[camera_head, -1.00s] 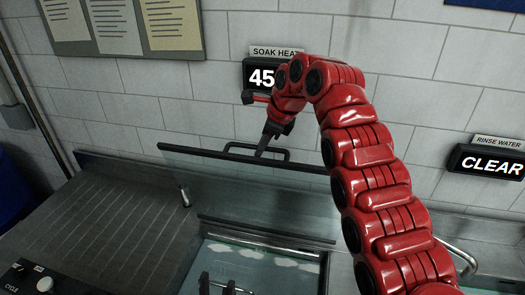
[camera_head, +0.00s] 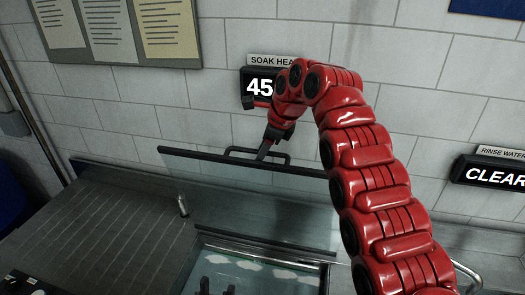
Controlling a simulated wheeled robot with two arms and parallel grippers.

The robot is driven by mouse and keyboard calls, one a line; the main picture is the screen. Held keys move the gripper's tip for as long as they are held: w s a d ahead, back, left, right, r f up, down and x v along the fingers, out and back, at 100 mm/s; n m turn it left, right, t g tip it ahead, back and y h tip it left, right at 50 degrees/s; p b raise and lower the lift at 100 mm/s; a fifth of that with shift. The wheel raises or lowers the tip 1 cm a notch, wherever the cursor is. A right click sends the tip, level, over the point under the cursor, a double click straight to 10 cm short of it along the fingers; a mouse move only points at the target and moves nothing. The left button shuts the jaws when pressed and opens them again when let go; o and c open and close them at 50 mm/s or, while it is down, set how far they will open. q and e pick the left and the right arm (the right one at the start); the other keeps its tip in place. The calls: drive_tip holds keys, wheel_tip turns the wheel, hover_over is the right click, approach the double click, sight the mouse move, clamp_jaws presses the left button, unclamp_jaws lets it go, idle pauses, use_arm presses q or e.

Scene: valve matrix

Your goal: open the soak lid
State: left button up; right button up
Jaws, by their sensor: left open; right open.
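The soak lid (camera_head: 222,195), a clear pane with a dark top edge and a dark bar handle (camera_head: 240,150), stands raised nearly upright at the back of the soak tank (camera_head: 200,258). The tank's mouth is uncovered and shows water with pale patches. My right gripper (camera_head: 265,153) reaches in from the right on a red segmented arm and points down at the handle. It is open; its fingertips overlap the handle, and I cannot tell whether they touch it. My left gripper does not clearly show. The red arm hides the lid's right end.
A "SOAK HEAT" display (camera_head: 258,86) reading 45 is on the tiled wall behind the gripper. A "CLEAR" display (camera_head: 492,174) is at right. A ribbed drainboard (camera_head: 100,240) lies left of the tank. Dark upright shapes (camera_head: 229,289) show low in the tank area, unclear.

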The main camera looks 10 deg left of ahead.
drive_tip(key=shift+s+r, duration=0.1)
drive_tip(key=shift+r, duration=0.05)
drive_tip(key=shift+r, duration=0.3)
drive_tip(key=p+v, duration=0.1)
drive_tip(key=v, duration=0.5)
drive_tip(key=shift+d+r, duration=0.3)
drive_tip(key=shift+s+f, duration=0.1)
